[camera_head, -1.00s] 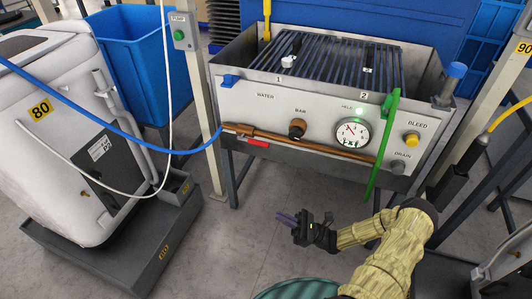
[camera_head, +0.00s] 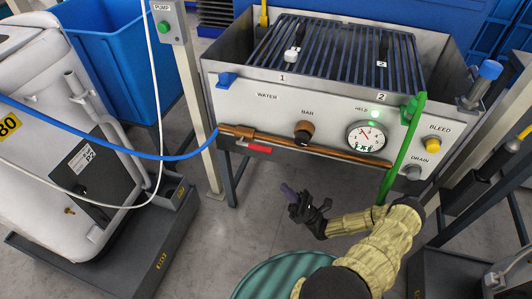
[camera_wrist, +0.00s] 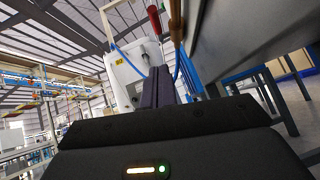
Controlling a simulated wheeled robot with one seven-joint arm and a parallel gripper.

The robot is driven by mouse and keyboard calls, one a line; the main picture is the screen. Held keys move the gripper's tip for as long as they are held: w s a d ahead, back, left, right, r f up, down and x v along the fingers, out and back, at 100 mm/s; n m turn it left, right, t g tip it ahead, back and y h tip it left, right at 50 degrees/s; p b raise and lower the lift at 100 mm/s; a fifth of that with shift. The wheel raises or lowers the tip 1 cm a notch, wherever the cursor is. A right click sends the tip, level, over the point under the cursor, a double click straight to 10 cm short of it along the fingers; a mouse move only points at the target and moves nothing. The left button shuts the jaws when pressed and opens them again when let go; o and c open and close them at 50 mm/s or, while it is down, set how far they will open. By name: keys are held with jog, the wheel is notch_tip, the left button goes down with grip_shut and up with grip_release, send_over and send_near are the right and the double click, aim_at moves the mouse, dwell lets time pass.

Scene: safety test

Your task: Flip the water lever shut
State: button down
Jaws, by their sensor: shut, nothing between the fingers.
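The water lever, a red handle (camera_head: 254,147), sits below a brass valve (camera_head: 240,132) at the left end of the copper pipe, under the WATER label. It points right, roughly along the pipe. In the wrist view the red handle (camera_wrist: 155,18) shows at top centre, beside the copper pipe (camera_wrist: 176,20). My gripper (camera_head: 288,190) is shut and empty, with purple-grey fingers. It is below and slightly right of the lever in the head view, apart from it. In the wrist view its fingers (camera_wrist: 158,88) point up toward the lever.
The steel bench panel (camera_head: 340,100) carries a BAR knob (camera_head: 303,132), a gauge (camera_head: 366,137) and a yellow BLEED knob (camera_head: 432,144). A green hose (camera_head: 400,150) hangs at right. A blue hose (camera_head: 120,150) reaches the valve from the left. A post (camera_head: 192,100) stands left of the bench.

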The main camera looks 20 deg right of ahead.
jog(key=shift+s, duration=0.1)
jog(key=d+r+b+x, duration=0.2)
jog(key=x, duration=1)
jog(key=shift+s+a+r, duration=0.2)
jog(key=shift+a+r, duration=0.05)
